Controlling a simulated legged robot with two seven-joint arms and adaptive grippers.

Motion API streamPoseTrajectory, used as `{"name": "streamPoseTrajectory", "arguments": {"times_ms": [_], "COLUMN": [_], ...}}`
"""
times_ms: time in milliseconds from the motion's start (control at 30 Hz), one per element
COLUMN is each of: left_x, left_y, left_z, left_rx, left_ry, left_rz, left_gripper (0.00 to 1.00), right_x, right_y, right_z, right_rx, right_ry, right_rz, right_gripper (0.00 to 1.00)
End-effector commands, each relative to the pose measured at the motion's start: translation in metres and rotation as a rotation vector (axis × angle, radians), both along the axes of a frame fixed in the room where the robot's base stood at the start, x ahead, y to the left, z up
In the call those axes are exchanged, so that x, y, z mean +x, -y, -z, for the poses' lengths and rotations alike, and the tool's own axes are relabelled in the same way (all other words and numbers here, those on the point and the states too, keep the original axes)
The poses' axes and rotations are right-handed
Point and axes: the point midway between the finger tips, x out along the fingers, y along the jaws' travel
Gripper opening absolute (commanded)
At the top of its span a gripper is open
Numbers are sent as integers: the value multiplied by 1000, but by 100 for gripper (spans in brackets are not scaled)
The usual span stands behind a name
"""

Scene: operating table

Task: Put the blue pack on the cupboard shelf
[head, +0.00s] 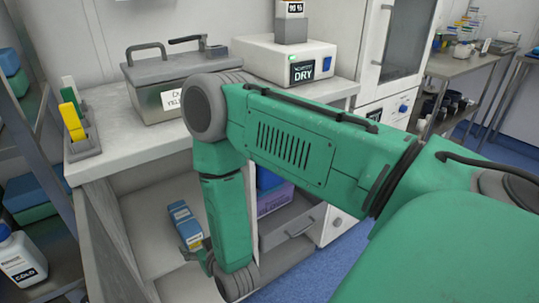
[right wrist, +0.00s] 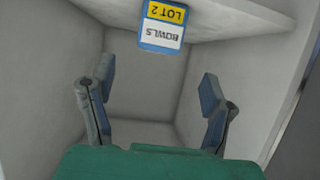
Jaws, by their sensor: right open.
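The blue pack (head: 184,222) is on the pale shelf (head: 150,205) inside the open cupboard under the counter. In the right wrist view the blue pack (right wrist: 163,25) shows at the top edge, its "BOWLS" and "LOT 2" label upside down. My right gripper (head: 206,258) is at the cupboard, low beside the pack and partly hidden by my arm. In the right wrist view my right gripper (right wrist: 157,82) has its two fingers spread with nothing between them, and the pack is beyond them. My left gripper is not in view.
A grey lidded box (head: 172,85), a "DRY" unit (head: 285,60) and a holder with yellow and green items (head: 82,135) stand on the counter. A purple box (head: 275,195) is behind my arm. A "COLD" bottle (head: 20,258) is at left. Cupboard walls (right wrist: 130,95) surround my right gripper.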

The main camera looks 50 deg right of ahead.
Motion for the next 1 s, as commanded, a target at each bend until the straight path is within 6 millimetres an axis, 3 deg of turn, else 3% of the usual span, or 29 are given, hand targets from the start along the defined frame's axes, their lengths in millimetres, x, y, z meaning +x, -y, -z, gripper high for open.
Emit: {"name": "streamPoseTrajectory", "arguments": {"times_ms": [67,200,300,433,567,867,1000], "left_x": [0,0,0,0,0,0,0], "left_y": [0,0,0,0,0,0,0], "left_z": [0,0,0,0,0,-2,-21], "left_rx": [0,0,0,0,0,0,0], "left_ry": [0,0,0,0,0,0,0], "left_rz": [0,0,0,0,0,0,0], "left_gripper": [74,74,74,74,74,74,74], "right_x": [-33,-136,-207,-270,-293,-293,-293], "right_y": [-8,-14,-9,0,4,4,4], "right_z": [21,56,62,56,51,49,30], "right_rx": [22,63,74,75,75,76,76], "right_ry": [-152,-555,-807,-1022,-1100,-1102,-1101], "right_rz": [-62,-177,-218,-236,-238,-238,-238], "right_gripper": [72,72,72,72,72,72,72]}}
